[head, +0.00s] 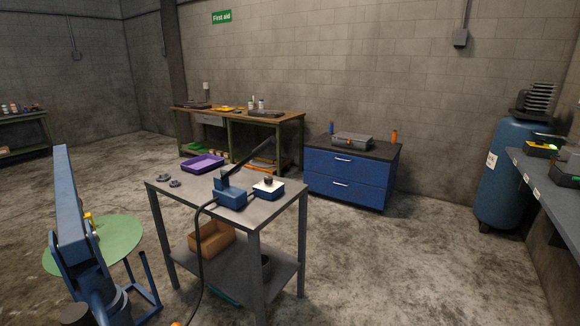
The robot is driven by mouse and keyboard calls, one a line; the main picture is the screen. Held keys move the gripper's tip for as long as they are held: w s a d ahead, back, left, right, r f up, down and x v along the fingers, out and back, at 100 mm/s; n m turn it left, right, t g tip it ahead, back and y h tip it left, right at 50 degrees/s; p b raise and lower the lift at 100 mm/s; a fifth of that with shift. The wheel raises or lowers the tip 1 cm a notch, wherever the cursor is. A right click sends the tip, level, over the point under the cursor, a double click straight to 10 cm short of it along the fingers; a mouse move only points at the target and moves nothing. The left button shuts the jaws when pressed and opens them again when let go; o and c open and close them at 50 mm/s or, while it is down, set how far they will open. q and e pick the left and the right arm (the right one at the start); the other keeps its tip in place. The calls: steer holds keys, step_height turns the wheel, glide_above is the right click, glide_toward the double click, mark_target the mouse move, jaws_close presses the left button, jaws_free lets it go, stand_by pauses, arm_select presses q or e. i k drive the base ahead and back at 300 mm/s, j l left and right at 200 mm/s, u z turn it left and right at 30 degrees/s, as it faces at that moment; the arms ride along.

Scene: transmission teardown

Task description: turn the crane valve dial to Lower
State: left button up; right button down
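A black hose (198,245) runs from the blue box down past the cart's front. A blue beam structure (66,195), likely the crane, rises at the lower left. Neither of my grippers is in view.
The cart top (190,196) also bears a purple tray (203,163) and two small grey parts; a brown box (210,238) is on its lower shelf. A green round table (118,240) stands left. A blue cabinet (345,180) is behind. Floor to the right is clear.

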mark_target(268, 180)
steer(key=i+z, duration=0.2)
steer(key=i, duration=0.25)
steer(key=i+j+z, duration=0.15)
steer(key=i, duration=0.3)
steer(key=i+j+z, duration=0.2)
steer(key=i, duration=0.25)
steer(key=i+j+z, duration=0.15)
steer(key=i, duration=0.3)
steer(key=j, duration=0.1)
